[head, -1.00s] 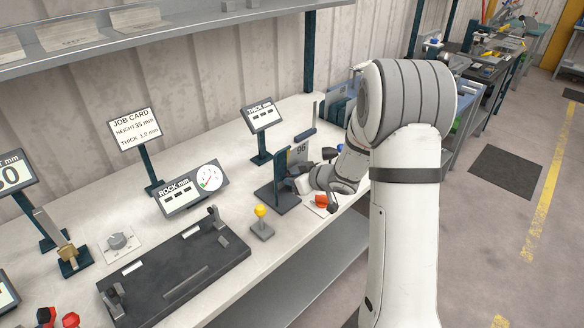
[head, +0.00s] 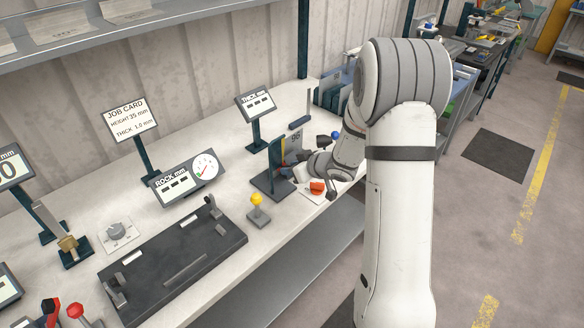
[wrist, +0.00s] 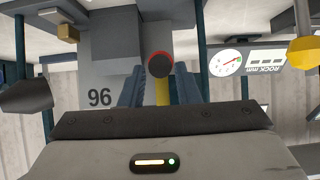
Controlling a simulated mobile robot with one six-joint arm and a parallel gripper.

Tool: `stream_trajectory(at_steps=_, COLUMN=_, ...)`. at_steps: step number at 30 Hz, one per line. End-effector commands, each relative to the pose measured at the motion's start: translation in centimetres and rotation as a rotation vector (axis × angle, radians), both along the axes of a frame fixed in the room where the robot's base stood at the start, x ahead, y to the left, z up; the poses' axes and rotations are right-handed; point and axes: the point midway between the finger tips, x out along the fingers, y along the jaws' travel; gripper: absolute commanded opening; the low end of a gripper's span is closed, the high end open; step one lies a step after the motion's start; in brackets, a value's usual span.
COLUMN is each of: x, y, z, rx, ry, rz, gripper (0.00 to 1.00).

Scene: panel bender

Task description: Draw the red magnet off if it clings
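On the white pad (head: 305,194) near the bench's front edge lies a red piece (head: 317,188); I take it for the red magnet, but it is small. The dark stand (head: 272,183) to its left bears a grey plate (head: 294,143) marked 96, which also shows in the wrist view (wrist: 108,75). My gripper (head: 300,172) is beside the plate, behind the pad. In the wrist view my gripper's fingers (wrist: 160,75) are a little apart, with a yellow strip between them. A dark, red-rimmed disc (wrist: 160,64) shows at their tips; I cannot tell whether they grip it.
A yellow-knobbed lever (head: 257,200) stands left of the pad, near my gripper. A blue knob (head: 335,135) is behind my wrist. The ROCK display (head: 185,180) and a black fixture (head: 172,268) lie farther left. The bench is clear between lever and stand.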

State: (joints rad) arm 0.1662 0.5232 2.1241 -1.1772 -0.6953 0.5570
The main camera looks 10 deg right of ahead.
Motion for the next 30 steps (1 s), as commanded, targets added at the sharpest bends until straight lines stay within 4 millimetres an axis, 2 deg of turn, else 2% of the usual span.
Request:
stream_trajectory(at_steps=9, x=-3.3, y=-2.5, z=2.9, rx=-0.002, ry=-0.004, rz=-0.004, gripper=0.29)
stream_trajectory(at_steps=15, x=-4.8, y=-3.5, z=4.1, rx=0.000, ry=-0.002, rz=-0.002, gripper=0.29)
stream_trajectory(at_steps=30, x=-5.0, y=-3.7, z=4.3, rx=-0.001, ry=-0.002, rz=-0.002, gripper=0.29)
